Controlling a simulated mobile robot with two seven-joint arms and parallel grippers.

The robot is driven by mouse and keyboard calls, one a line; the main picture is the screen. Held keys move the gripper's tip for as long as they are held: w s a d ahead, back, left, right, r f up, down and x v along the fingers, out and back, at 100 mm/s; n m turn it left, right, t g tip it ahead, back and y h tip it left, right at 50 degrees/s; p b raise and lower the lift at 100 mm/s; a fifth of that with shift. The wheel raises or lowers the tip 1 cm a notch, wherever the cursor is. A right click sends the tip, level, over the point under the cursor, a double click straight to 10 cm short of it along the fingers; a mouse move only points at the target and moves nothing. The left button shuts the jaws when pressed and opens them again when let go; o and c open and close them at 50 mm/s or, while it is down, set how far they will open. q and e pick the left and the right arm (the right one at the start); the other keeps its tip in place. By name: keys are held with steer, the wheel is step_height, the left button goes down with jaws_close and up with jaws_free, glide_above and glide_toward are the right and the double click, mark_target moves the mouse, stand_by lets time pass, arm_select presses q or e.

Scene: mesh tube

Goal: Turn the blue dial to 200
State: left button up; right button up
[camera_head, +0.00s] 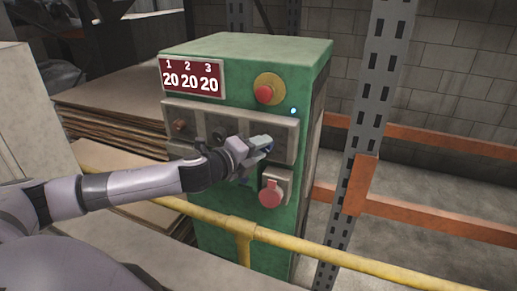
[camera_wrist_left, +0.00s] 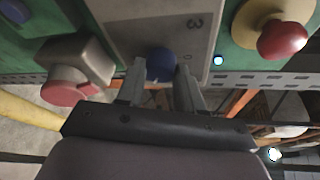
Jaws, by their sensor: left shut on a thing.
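The blue dial (camera_wrist_left: 160,65) sits on a grey panel marked 3, in the left wrist view. My left gripper (camera_wrist_left: 160,78) has one finger on each side of the dial and is shut on it. In the head view my left gripper (camera_head: 263,144) is at the right part of the grey control panel (camera_head: 285,124) and mostly hides the dial. The red display (camera_head: 192,78) on the green cabinet reads 20 under each of 1, 2 and 3. My right gripper is not in view.
The green cabinet (camera_head: 240,50) carries a red emergency button (camera_head: 264,94) on yellow above the panel and a red plug-like part (camera_head: 270,193) below it. A brown dial (camera_head: 180,125) and a dark dial (camera_head: 219,134) are further left. A yellow rail (camera_head: 300,246) crosses in front.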

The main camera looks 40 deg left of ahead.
arm_select(q)
steer(key=shift+r+m, duration=0.1)
steer(key=shift+m, duration=0.4)
stand_by(0.3)
steer(key=o, duration=1)
steer(key=shift+w, duration=0.1)
steer(key=shift+s+a+r+b, duration=0.1)
steer(key=shift+s+r+b, duration=0.25)
steer(key=shift+s, duration=0.8)
steer(key=shift+s+a+r+b, duration=0.1)
steer(key=shift+s+b, duration=0.4)
steer(key=shift+s, duration=0.7)
steer(key=shift+s+a+r+b, duration=0.1)
steer(key=shift+s+r+b, duration=0.25)
steer(key=shift+s, duration=0.8)
steer(key=shift+f, duration=0.1)
